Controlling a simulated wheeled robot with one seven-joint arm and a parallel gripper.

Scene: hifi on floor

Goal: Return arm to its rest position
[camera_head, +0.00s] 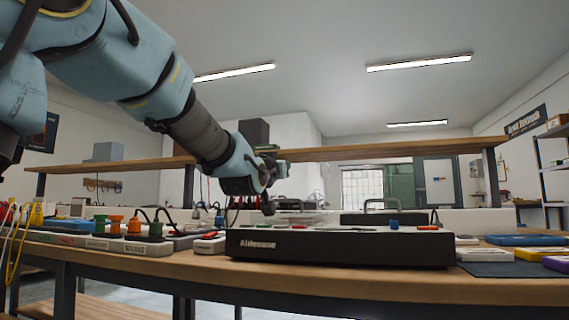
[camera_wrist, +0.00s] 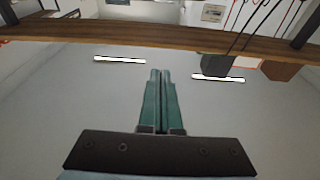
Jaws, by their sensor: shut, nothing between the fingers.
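My arm, light blue with dark joints, reaches from the upper left of the head view toward the middle of the workbench. My gripper (camera_head: 268,208) is small there and sits above the bench, close to the left part of the black Aldevane box (camera_head: 340,247). In the wrist view my gripper (camera_wrist: 159,75) shows two green fingers lying together. It is shut with nothing between the fingers. In the head view I cannot tell whether its tip touches anything on the box.
The wooden bench (camera_head: 180,265) holds power strips with orange and green plugs (camera_head: 134,226) at left, and coloured cases (camera_head: 525,240) at right. A wooden shelf (camera_head: 390,149) spans above the bench behind my gripper. Cables hang at the far left (camera_head: 14,235).

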